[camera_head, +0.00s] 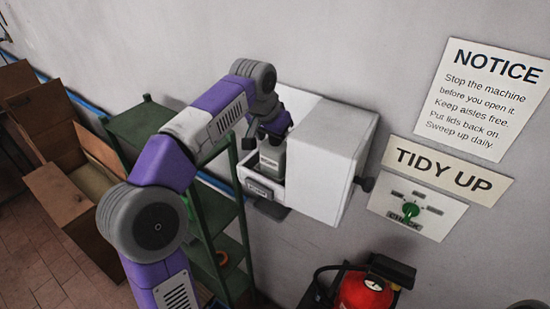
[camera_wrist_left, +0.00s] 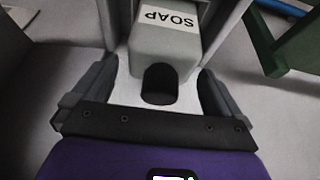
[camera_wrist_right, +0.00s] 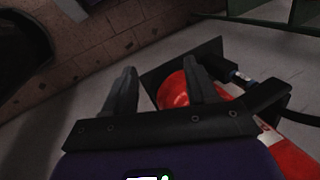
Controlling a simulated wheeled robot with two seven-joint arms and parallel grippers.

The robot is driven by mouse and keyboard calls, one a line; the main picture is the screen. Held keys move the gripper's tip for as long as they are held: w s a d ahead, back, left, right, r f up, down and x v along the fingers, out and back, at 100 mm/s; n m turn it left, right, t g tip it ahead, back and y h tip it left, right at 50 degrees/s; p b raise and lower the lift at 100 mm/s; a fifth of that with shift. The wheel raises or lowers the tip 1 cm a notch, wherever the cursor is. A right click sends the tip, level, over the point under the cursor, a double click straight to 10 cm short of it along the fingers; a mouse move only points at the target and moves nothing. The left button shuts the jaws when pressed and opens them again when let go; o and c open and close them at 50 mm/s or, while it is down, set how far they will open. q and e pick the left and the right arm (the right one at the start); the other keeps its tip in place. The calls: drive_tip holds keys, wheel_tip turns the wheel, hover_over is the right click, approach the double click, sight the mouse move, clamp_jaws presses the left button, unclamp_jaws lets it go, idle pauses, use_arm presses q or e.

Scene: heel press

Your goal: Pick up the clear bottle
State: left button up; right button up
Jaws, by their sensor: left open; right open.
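A pale grey bottle (camera_head: 271,158) stands in the open compartment of a white wall box (camera_head: 325,160) in the head view. The left wrist view shows a pale container marked SOAP (camera_wrist_left: 165,40) with a black cap (camera_wrist_left: 160,84); I cannot tell whether it is clear. My left gripper (camera_head: 264,137) is at the compartment, just over the bottle. Its open fingers (camera_wrist_left: 157,78) lie either side of the cap, with gaps. My right gripper (camera_wrist_right: 160,75) is open and empty, and is outside the head view.
A green shelf rack (camera_head: 150,125) stands left of the box, with cardboard boxes (camera_head: 60,190) beyond it. A red fire extinguisher (camera_head: 362,292) is below the box, and shows close to my right gripper (camera_wrist_right: 175,90).

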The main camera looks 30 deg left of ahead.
use_arm(q)
drive_tip(key=shift+c, duration=0.3)
drive_tip(key=shift+w, duration=0.1)
drive_tip(key=c, duration=1)
wheel_tip(320, 180, up, 9)
drive_tip(key=p, duration=0.3)
drive_tip(key=shift+r, duration=0.4)
drive_tip(key=shift+s+a+r+b, duration=0.15)
drive_tip(key=shift+s+b, duration=0.95)
drive_tip(key=shift+s, duration=1.45)
drive_tip(key=shift+s+a+b, duration=0.25)
drive_tip(key=shift+s+b, duration=0.85)
drive_tip(key=shift+s, duration=1.4)
